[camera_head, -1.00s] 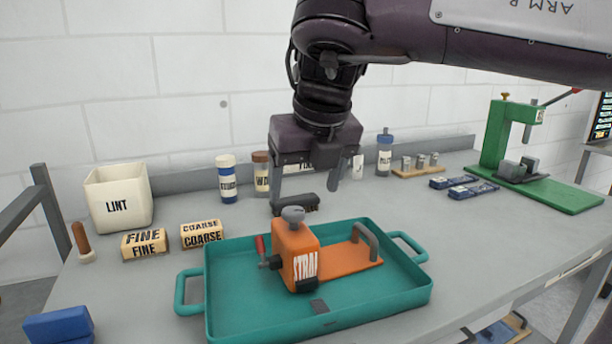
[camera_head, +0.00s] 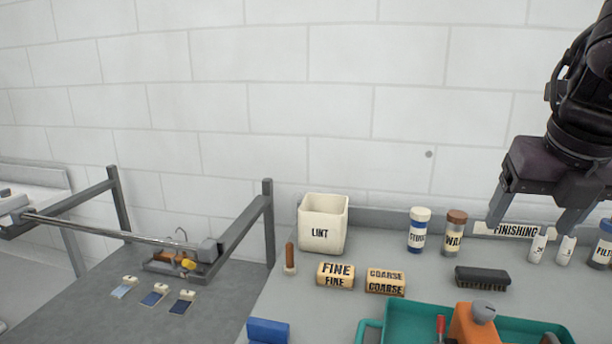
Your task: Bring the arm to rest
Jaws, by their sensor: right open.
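My right gripper (camera_head: 533,222) hangs at the right side of the view, its two fingers apart and pointing down, with nothing between them that it holds. It is in front of the FINISHING label and the small white bottles at the back of the grey table. My left gripper is not in view. Below my right gripper, the teal tray (camera_head: 402,325) shows only in part at the bottom edge, with an orange tool (camera_head: 470,322) in it.
A blue block (camera_head: 268,331) lies in front. A grey rail frame (camera_head: 240,235) rises at left.

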